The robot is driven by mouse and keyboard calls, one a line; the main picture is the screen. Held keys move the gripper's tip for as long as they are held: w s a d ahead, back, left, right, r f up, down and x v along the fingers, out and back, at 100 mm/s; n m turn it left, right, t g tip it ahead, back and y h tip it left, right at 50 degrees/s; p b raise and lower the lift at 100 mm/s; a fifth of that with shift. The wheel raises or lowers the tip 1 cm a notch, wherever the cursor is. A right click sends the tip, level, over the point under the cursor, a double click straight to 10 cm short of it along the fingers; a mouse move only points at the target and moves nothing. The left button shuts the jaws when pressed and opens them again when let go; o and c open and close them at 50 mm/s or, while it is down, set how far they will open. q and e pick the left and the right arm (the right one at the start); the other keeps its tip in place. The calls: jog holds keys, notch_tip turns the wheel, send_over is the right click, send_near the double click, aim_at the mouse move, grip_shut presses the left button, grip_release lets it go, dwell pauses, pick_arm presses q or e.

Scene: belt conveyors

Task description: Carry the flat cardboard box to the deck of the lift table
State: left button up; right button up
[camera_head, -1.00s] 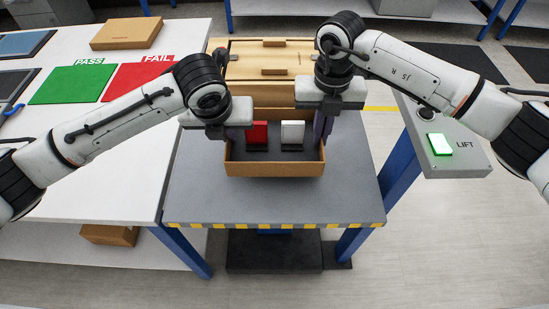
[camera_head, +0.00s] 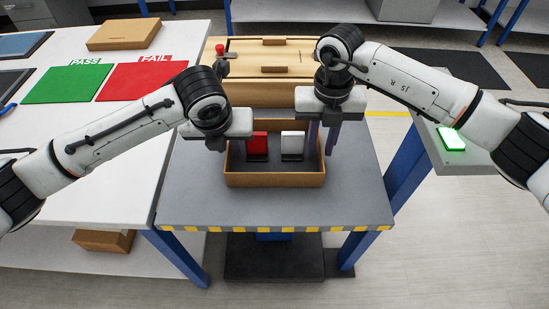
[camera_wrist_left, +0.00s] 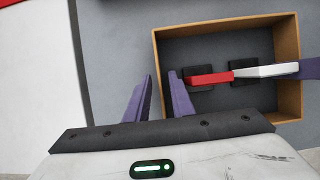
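The flat open cardboard box (camera_head: 275,181), brown with a dark inside, rests on the grey deck of the lift table (camera_head: 200,200). A red block (camera_head: 257,143) and a white block (camera_head: 292,143) are in it. My left gripper (camera_wrist_left: 160,76) is open at the box's left wall, one finger on each side of it with gaps. In the head view its fingers are mostly hidden. My right gripper (camera_head: 322,148) is open above the right wall, its two purple fingers spread apart. The left wrist view also shows the box (camera_wrist_left: 223,19).
A wooden case (camera_head: 232,68) with handles stands behind the box. The white table (camera_head: 110,170) at left carries a green PASS mat (camera_head: 68,84), a red FAIL mat (camera_head: 140,82) and a closed brown box (camera_head: 124,34). The lit LIFT button (camera_head: 452,138) is at right. The deck's front is clear.

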jog(key=shift+r, duration=0.1)
pick_arm(q)
jog(key=v, duration=1.2)
pick_arm(e)
notch_tip(320, 180, up, 12)
dwell(0.4)
